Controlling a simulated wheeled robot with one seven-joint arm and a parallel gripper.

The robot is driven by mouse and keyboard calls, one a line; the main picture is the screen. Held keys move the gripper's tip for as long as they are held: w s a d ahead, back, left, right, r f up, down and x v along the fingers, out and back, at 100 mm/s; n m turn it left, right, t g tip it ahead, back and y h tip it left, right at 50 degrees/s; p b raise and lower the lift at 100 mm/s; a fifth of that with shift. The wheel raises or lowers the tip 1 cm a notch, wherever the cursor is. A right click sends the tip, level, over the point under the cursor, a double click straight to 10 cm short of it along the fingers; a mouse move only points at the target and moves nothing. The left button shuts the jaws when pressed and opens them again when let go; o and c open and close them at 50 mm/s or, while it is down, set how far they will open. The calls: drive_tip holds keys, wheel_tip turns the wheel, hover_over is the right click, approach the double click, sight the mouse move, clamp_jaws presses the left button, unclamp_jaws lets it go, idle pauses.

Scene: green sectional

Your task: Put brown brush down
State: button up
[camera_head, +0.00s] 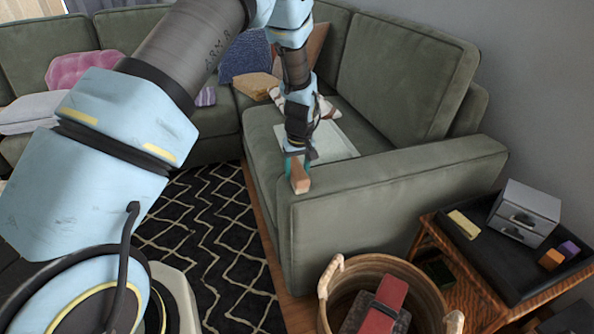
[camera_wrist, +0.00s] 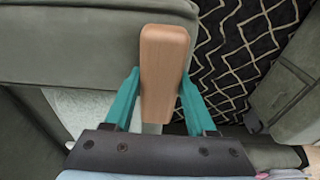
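The brown brush (camera_wrist: 163,75) is a light brown wooden block shape between the two teal fingers of my gripper (camera_wrist: 158,100) in the wrist view. The fingers are closed against its sides. In the head view the brush (camera_head: 300,182) hangs below my gripper (camera_head: 296,160), beside the inner front end of the green sofa's armrest (camera_head: 400,180). I cannot tell whether the brush touches the armrest. Any bristles are hidden.
A pale flat item (camera_head: 335,142) lies on the seat behind my gripper. A wicker basket (camera_head: 425,285) with a red item (camera_head: 385,303) stands in front of the sofa. A side table holds a black tray (camera_head: 490,265) and a small grey drawer box (camera_head: 524,212). A patterned rug (camera_head: 205,225) covers the floor.

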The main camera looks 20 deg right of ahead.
sight(299, 173)
drive_tip(key=o, duration=0.4)
drive_tip(key=shift+o, duration=0.2)
drive_tip(key=shift+r, duration=0.1)
wheel_tip(299, 173, up, 12)
drive_tip(key=s+b, duration=0.1)
drive_tip(key=shift+s+a, duration=0.15)
drive_tip(key=shift+s, duration=0.25)
drive_tip(key=a+r, duration=0.3)
drive_tip(key=a, duration=0.7)
drive_tip(key=a+r, duration=0.2)
drive_tip(key=a, duration=0.8)
drive_tip(key=s+a+r, duration=0.1)
drive_tip(key=s+a, duration=0.3)
drive_tip(key=a, duration=0.4)
drive_tip(key=s+a+r, duration=0.1)
drive_tip(key=s+a, duration=0.4)
drive_tip(key=a, duration=0.3)
drive_tip(key=shift+a, duration=0.2)
drive_tip(key=shift+r, duration=0.1)
